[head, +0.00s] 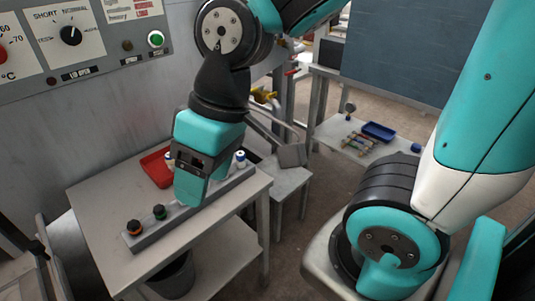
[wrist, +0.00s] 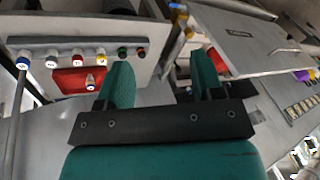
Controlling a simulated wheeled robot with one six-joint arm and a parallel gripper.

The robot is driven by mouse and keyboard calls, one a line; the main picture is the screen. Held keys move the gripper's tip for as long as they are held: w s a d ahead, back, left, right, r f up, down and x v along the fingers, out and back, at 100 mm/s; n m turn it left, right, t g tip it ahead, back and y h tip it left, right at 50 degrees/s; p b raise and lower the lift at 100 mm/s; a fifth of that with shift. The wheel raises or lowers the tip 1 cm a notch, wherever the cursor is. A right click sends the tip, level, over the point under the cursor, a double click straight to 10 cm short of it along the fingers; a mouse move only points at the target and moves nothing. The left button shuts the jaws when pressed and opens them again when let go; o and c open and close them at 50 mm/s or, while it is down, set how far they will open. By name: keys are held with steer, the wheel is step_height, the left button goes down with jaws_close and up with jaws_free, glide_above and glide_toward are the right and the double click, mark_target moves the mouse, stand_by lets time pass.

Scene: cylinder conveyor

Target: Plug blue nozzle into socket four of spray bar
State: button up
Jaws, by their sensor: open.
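The grey spray bar (head: 180,222) lies along the left table, and it also crosses the upper left of the wrist view (wrist: 62,41). A white and blue piece (head: 240,158) stands at its far end; a white piece with a blue end (wrist: 22,61) shows at the bar's left end in the wrist view. Green (head: 159,212) and orange-black (head: 134,227) pieces sit at its near end. My gripper (head: 190,192) is above the bar and hides its middle in the head view. In the wrist view its fingers (wrist: 161,82) are apart, with nothing between them. Socket numbers are not readable.
A red tray (head: 151,172) stands behind the bar; the wrist view shows a small piece (wrist: 90,83) in it. A back table (head: 335,130) holds a blue tray (head: 379,131) and several small parts. A control panel (head: 85,45) is on the left wall.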

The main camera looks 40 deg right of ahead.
steer(key=w+d+f+m+t+h, duration=0.2)
steer(key=w+d+f+m, duration=0.2)
steer(key=w+d, duration=0.5)
steer(key=m+t+h, duration=0.1)
steer(key=m+h, duration=0.2)
steer(key=m, duration=0.2)
glide_toward(241, 153)
steer(key=x, duration=0.4)
steer(key=a+p+x, duration=0.1)
steer(key=x, duration=0.1)
steer(key=shift+s+f, duration=0.1)
steer(key=shift+s, duration=0.15)
steer(key=shift+w+d+p+x, duration=0.15)
steer(key=shift+p+x, duration=0.1)
steer(key=shift+x, duration=0.75)
steer(key=shift+w+d+p+x, duration=0.1)
steer(key=shift+d+p+x, duration=0.1)
steer(key=shift+x, duration=0.75)
steer(key=shift+w+d+p+x, duration=0.1)
steer(key=shift+p+x, duration=0.15)
steer(key=shift+x, duration=0.75)
steer(key=c, duration=1)
